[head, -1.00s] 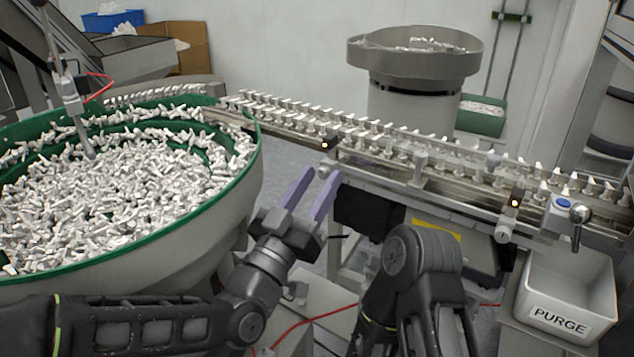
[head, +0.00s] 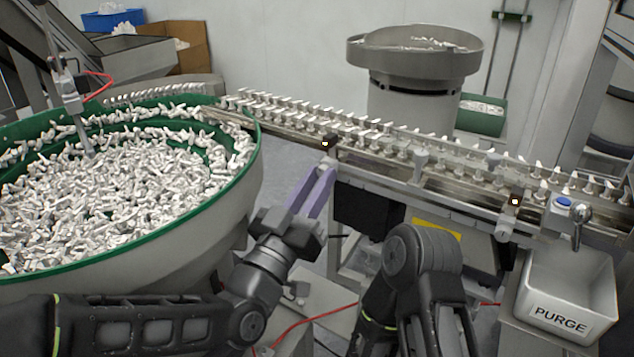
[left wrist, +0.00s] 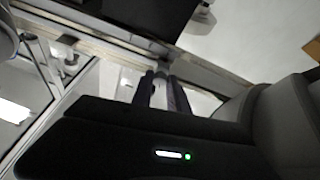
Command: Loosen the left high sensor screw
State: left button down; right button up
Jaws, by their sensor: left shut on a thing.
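The left high sensor (head: 325,143) is a small dark block with a lit spot, on the near side of the upper left rail. Its pale screw knob (head: 328,161) sits just below it and is mostly hidden by my fingers. My left gripper (head: 323,171) has purple fingers, shut on the knob from the near side. In the left wrist view the fingers (left wrist: 161,88) show dark and close together, with a pale piece between them. My right arm stands in the middle foreground; its gripper does not show.
A green-rimmed bowl (head: 247,172) full of white caps stands at left. A second sensor (head: 515,200) with a pale knob (head: 504,229) sits further right on the rail (head: 455,196). A PURGE bin (head: 562,320) stands at lower right.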

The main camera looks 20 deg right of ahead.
pick_arm(q)
jog(key=shift+s+d+r+n+g+y, duration=0.2)
jog(key=shift+n+y, duration=1.15)
jog(key=shift+n, duration=2.5)
jog(key=shift+w+a+r+n+y, duration=0.2)
jog(key=shift+n+y, duration=1.2)
jog(key=shift+n, duration=2.4)
jog(key=shift+s+d+r+n+g+y, duration=0.2)
jog(key=shift+n+y, duration=1.15)
jog(key=shift+n, duration=2.5)
jog(key=c, duration=1.3)
grip_release()
